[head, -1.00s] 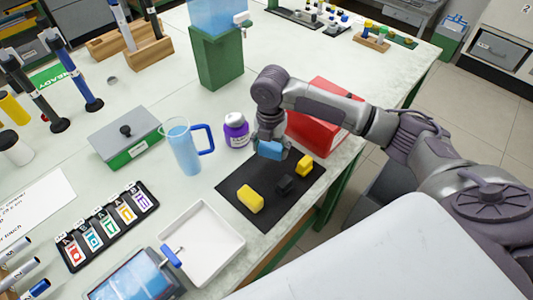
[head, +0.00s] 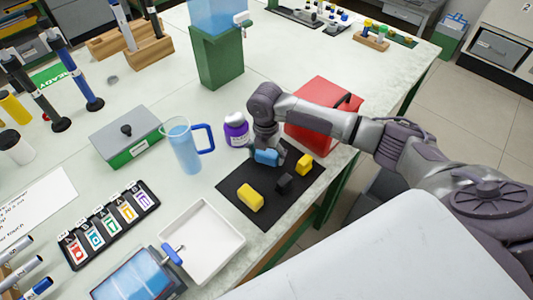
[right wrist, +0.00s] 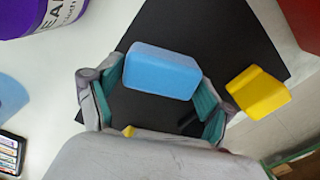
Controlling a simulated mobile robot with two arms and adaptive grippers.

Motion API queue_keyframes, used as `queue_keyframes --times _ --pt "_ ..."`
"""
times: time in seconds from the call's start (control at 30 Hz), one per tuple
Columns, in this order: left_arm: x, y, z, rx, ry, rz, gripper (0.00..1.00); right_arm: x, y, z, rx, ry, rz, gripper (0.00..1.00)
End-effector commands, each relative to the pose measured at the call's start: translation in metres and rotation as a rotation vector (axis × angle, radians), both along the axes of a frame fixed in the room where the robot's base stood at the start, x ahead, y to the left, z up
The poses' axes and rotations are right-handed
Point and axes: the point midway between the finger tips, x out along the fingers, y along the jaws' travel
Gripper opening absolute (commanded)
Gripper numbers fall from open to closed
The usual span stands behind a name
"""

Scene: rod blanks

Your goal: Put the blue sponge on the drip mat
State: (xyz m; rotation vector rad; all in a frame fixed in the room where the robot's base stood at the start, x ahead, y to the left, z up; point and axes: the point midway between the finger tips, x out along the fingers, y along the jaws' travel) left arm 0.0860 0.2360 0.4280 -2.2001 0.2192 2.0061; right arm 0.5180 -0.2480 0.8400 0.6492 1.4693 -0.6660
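The blue sponge (head: 266,157) is at the far-left part of the black drip mat (head: 229,187). My right gripper (head: 267,150) is around it from above. In the right wrist view the sponge (right wrist: 162,72) sits between the teal finger pads (right wrist: 160,88), which appear to meet its two ends. The mat (right wrist: 215,30) is below the sponge; whether the sponge touches it is unclear. A yellow sponge (head: 250,198), a dark block (head: 284,183) and a smaller yellow block (head: 305,163) are on the mat. My left gripper is not in view.
A purple-labelled jar (head: 236,132) stands just left of the gripper, and a red box (head: 312,112) is behind the mat. A blue-handled pitcher (head: 184,148) and a white tray (head: 235,243) are to the left.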

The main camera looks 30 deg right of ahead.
Motion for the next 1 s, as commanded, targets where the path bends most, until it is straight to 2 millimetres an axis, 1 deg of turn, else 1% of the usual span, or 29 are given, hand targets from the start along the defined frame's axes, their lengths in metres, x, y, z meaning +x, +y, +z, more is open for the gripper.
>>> queue_keyframes --times 0.07,0.37,0.47,0.57,0.9,1.0 --pt "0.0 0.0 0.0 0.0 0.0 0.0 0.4 0.0 0.0 0.0 0.0 0.0 0.0 0.97" --pt "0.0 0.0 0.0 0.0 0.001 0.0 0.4 0.0 0.0 0.001 0.0 0.0 0.0 0.97" --pt "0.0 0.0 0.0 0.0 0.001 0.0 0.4 0.0 0.0 0.005 0.0 0.0 0.0 0.97" --pt "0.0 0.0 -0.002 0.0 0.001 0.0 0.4 0.001 0.0 0.018 0.001 -0.003 0.001 0.97" --pt "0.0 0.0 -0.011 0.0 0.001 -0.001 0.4 0.002 0.001 0.089 0.001 -0.004 0.0 0.97" --pt "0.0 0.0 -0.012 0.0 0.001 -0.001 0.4 0.002 0.001 0.105 0.0 -0.003 0.0 0.97"
